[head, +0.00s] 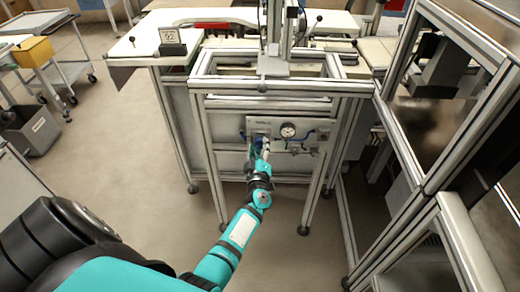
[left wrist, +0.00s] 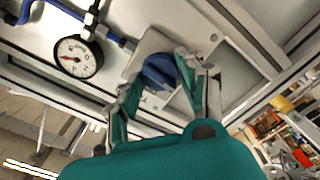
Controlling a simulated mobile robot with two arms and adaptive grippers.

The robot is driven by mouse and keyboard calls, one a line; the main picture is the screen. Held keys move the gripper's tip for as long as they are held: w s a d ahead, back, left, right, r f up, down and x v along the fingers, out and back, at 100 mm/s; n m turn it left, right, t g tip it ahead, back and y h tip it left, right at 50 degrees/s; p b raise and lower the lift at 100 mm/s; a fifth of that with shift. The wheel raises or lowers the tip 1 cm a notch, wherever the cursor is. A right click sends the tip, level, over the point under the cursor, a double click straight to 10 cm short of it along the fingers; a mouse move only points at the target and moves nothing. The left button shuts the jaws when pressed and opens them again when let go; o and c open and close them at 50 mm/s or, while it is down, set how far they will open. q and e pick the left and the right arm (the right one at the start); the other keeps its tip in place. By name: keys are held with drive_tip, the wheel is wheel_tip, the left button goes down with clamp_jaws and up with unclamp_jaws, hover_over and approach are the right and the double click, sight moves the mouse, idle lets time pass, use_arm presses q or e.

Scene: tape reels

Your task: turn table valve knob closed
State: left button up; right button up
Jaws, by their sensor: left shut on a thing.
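The blue valve knob (left wrist: 160,72) sits on a grey panel and shows between my left gripper's fingers in the left wrist view. My left gripper (left wrist: 158,85) is shut on the knob, with one finger on each side of it. In the head view my left arm reaches forward to the panel (head: 318,134), and the left gripper (head: 261,147) is at the panel's left part. The knob is mostly hidden there by the gripper. My right gripper is in neither view.
A round pressure gauge (head: 288,130) with blue hoses is right of the gripper on the same panel. An aluminium frame surrounds the panel. A framed machine (head: 440,150) stands at the right. The floor (head: 140,160) at the left is open.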

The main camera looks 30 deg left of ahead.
use_arm(q)
drive_tip(key=shift+f+n, duration=0.1)
drive_tip(key=shift+n, duration=0.4)
drive_tip(key=o, duration=1.2)
drive_tip(key=v, duration=0.7)
drive_tip(key=shift+s+d, duration=0.15)
drive_tip(key=shift+s, duration=0.15)
